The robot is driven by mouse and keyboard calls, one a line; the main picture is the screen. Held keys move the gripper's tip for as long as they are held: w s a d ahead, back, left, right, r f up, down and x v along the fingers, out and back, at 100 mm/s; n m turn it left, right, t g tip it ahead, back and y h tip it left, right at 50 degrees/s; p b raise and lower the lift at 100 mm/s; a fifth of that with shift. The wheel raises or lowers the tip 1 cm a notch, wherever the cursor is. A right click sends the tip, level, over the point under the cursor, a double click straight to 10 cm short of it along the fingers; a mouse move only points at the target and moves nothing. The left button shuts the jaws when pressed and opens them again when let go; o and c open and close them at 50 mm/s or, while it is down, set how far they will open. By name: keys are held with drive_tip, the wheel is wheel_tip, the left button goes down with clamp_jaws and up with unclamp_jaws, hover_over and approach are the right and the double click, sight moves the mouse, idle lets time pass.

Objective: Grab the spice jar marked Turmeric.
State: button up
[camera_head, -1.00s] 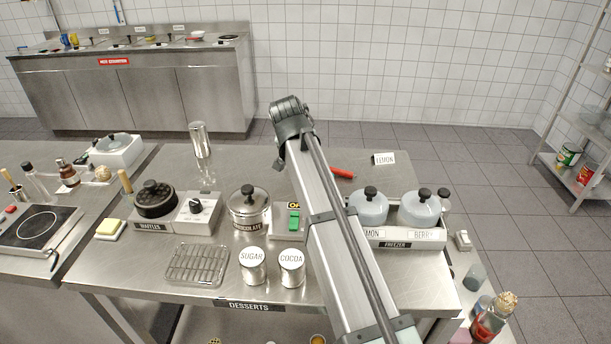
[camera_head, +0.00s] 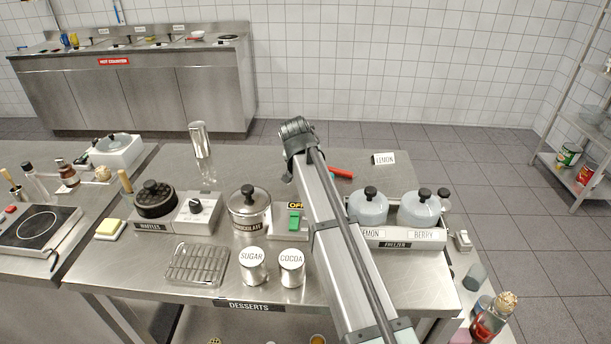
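No jar with a readable Turmeric label shows. A small dark-capped bottle (camera_head: 34,180) and a brown bottle (camera_head: 68,176) stand on the counter at the left; I cannot read any label on them. The lidded canisters marked Sugar (camera_head: 253,267) and Cocoa (camera_head: 291,269) stand near the front of the middle table. My arm (camera_head: 338,235) reaches from the bottom up over that table and ends in view at a dark joint. I see no gripper fingers.
The desserts table (camera_head: 130,272) holds a waffle maker (camera_head: 155,201), a chocolate pot (camera_head: 248,207), a wire rack (camera_head: 197,264), a tall metal cylinder (camera_head: 200,139) and a freezer tray (camera_head: 398,244) with two lidded pots. A red-filled bottle (camera_head: 488,322) stands low at the right. A shelf (camera_head: 560,177) holds cans.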

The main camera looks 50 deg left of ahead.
drive_tip(key=c, duration=1.1)
